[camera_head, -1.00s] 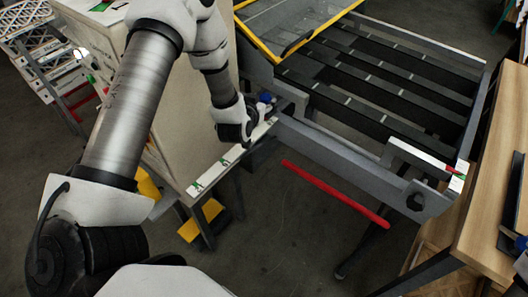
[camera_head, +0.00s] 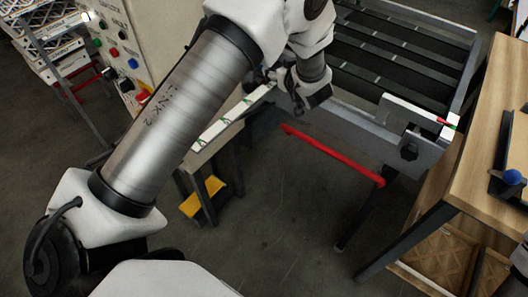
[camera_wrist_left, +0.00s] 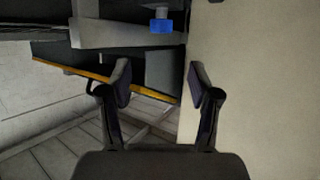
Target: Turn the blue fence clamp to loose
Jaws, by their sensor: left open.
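In the left wrist view a small blue block (camera_wrist_left: 161,22), which looks like the fence clamp, sits under a grey bracket at the top centre. It lies beyond the fingertips and apart from them. In the head view no blue shows at the grey frame (camera_head: 355,120) by my left gripper; my arm covers part of that area. My left gripper (camera_head: 302,95) is over the near left end of the frame. In its wrist view the left gripper (camera_wrist_left: 160,84) is open, with nothing between its fingers. My right gripper cannot be made out.
A pale panel (camera_wrist_left: 255,80) stands close to the right finger. A cabinet with buttons (camera_head: 115,50) is at the left. A red bar (camera_head: 330,155) runs below the frame. A wooden table (camera_head: 490,150) with another blue knob (camera_head: 512,177) stands right.

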